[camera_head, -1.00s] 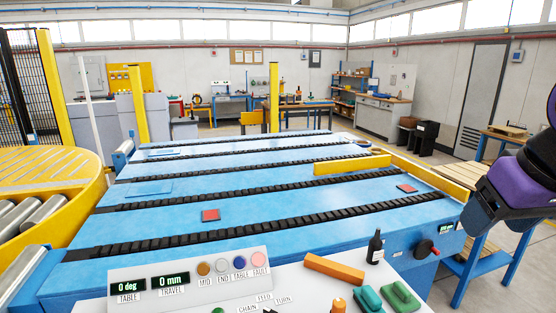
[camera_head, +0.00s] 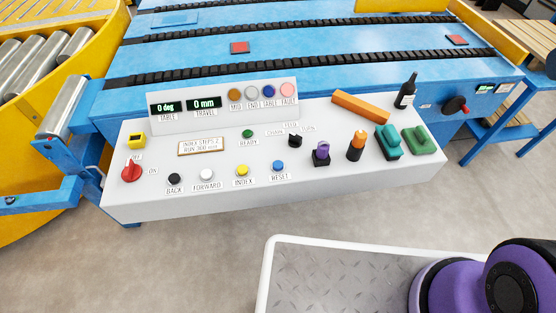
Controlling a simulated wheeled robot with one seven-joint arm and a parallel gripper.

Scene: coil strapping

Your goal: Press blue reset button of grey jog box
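The grey jog box (camera_head: 225,205) stands at the front edge of the blue conveyor, in the middle of the head view. Its blue reset button (camera_head: 278,166) is on the sloped top, right of the yellow INDEX button (camera_head: 242,170), above a RESET label (camera_head: 280,177). The white FORWARD button (camera_head: 206,174) and black BACK button (camera_head: 174,179) are further left. Nothing covers the reset button. My gripper is not in view; only a purple and black part of my arm shows at the lower right, apart from the box.
A red rotary switch (camera_head: 131,170), a purple-topped knob (camera_head: 321,151), an orange-topped black item (camera_head: 356,147), two green items, an orange bar (camera_head: 360,108) and a black bottle (camera_head: 406,92) are on the box. Open floor lies in front, with my plated base at the bottom.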

